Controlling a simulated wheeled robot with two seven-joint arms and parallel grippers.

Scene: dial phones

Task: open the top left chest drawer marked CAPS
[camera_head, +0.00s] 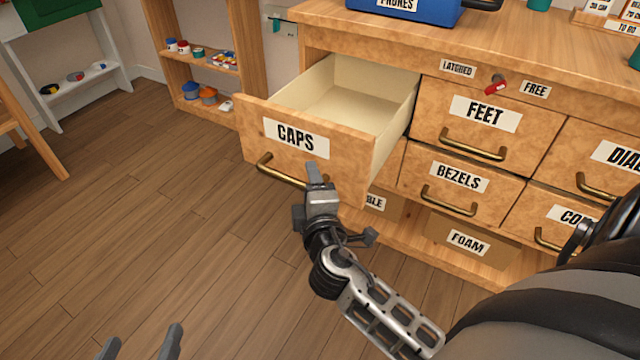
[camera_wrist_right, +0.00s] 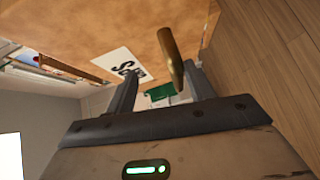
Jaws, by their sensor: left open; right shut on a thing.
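The CAPS drawer (camera_head: 348,128) at the top left of the wooden chest is pulled far out, and the part of its pale inside that shows is empty. Its brass handle (camera_head: 280,172) is on the front panel below the CAPS label (camera_head: 296,136). My right gripper (camera_head: 314,180) is shut on the right part of this handle, partly hiding it. In the right wrist view the handle (camera_wrist_right: 170,58) shows at the fingers, with the label (camera_wrist_right: 122,66) behind. My left gripper (camera_head: 140,346) is open and empty over the floor at the bottom left.
A red latch knob (camera_head: 495,86) sits between the LATCHED and FREE labels. The FEET (camera_head: 482,120) and BEZELS (camera_head: 460,178) drawers are shut. A blue box (camera_head: 410,10) stands on the chest top. Shelves stand at the back left. The wooden floor (camera_head: 150,220) at left is clear.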

